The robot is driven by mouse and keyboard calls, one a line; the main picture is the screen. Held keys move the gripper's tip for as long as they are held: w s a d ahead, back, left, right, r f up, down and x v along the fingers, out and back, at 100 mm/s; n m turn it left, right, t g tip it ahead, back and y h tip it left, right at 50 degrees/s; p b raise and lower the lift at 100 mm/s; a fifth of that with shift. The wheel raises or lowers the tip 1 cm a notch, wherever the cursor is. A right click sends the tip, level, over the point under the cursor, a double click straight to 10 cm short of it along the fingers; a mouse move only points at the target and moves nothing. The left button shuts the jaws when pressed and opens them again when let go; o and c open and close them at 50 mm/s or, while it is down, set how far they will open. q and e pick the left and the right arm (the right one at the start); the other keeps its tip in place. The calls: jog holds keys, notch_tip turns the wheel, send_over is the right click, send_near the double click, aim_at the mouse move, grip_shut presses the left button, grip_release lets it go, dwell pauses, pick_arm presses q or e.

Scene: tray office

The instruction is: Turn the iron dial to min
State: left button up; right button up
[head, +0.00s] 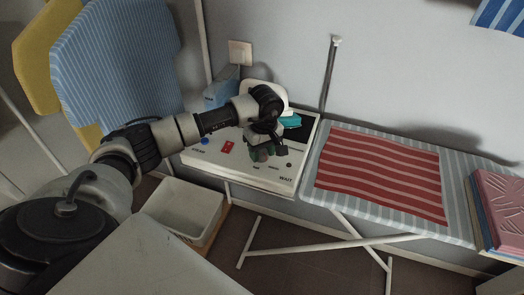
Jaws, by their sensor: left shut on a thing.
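In the head view, a white control panel (270,184) stands beside the ironing board, with a red switch, a blue button and dark printed labels on its top. My left gripper (262,156) reaches down onto the panel's middle from the left and is shut on a small dial there. The dial is mostly hidden by the fingers, so its pointer and setting cannot be read. The iron (284,117) is partly behind my left gripper, with white and teal parts showing. My right gripper is not in view.
The striped ironing board (458,187) to the right bears a red striped cloth (380,174). Folded cloths (497,205) lie at its right end. A white bin (187,208) stands below the panel. A wall socket (240,52) is behind.

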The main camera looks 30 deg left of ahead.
pick_arm(q)
jog(key=shift+f+n+b, duration=0.1)
jog(key=shift+n+b, duration=0.65)
jog(key=shift+n, duration=0.45)
jog(key=n+b, duration=0.1)
jog(key=n, duration=0.1)
jog(key=shift+n, duration=0.4)
jog(key=n+b, duration=0.1)
jog(key=n, duration=0.2)
jog(key=shift+w+n, duration=0.1)
jog(key=shift+n, duration=0.2)
jog(key=n+b, duration=0.1)
jog(key=n, duration=0.1)
jog(key=shift+a+n+h, duration=0.1)
jog(key=shift+n+h, duration=0.2)
jog(key=n+b, duration=0.1)
jog(key=n, duration=1.1)
jog(key=shift+a+t, duration=0.1)
jog(key=shift+t, duration=0.2)
jog(key=o, duration=0.9)
